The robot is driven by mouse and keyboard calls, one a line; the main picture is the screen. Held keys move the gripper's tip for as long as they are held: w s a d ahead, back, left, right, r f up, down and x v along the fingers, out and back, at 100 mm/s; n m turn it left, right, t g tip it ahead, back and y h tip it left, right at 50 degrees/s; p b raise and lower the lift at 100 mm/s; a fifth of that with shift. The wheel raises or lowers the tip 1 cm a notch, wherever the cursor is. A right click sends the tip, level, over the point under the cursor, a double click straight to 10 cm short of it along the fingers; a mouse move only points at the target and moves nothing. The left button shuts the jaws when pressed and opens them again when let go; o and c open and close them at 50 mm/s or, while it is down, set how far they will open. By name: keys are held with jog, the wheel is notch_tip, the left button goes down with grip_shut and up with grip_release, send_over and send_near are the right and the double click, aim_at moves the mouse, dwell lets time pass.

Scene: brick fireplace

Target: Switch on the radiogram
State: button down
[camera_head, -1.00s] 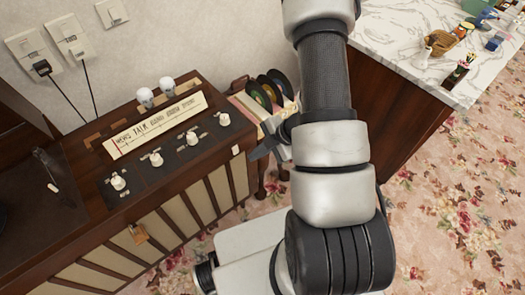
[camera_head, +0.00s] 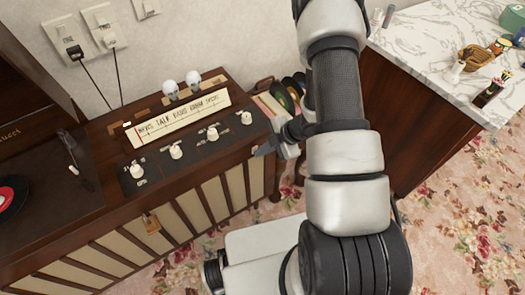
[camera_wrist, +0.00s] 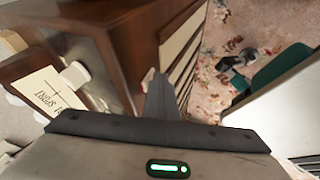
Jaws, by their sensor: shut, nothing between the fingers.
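The radiogram (camera_head: 185,185) is a dark wooden cabinet with cream slatted front panels, at the left and centre of the head view. Its top has a lettered dial (camera_head: 180,118) and a row of several white knobs, the rightmost knob (camera_head: 246,118) nearest my arm. In the wrist view the dial (camera_wrist: 48,95) and a white knob (camera_wrist: 75,74) show at the left. My gripper (camera_head: 261,152) is shut and empty at the radiogram's front right corner. Its fingers (camera_wrist: 158,92) also show in the wrist view, over the corner. Whether they touch the wood is unclear.
Two white-headed shakers (camera_head: 181,88) stand behind the dial. A padlock (camera_head: 151,222) hangs on the front. Wall sockets with cords (camera_head: 75,50) are behind. Records (camera_head: 288,95) lean right of the radiogram. A marble-topped counter (camera_head: 430,60) stands farther right. Floral carpet (camera_head: 470,210) lies open in front.

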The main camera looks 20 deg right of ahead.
jog(key=shift+r, duration=0.15)
jog(key=shift+r+p, duration=0.7)
jog(key=shift+p, duration=0.05)
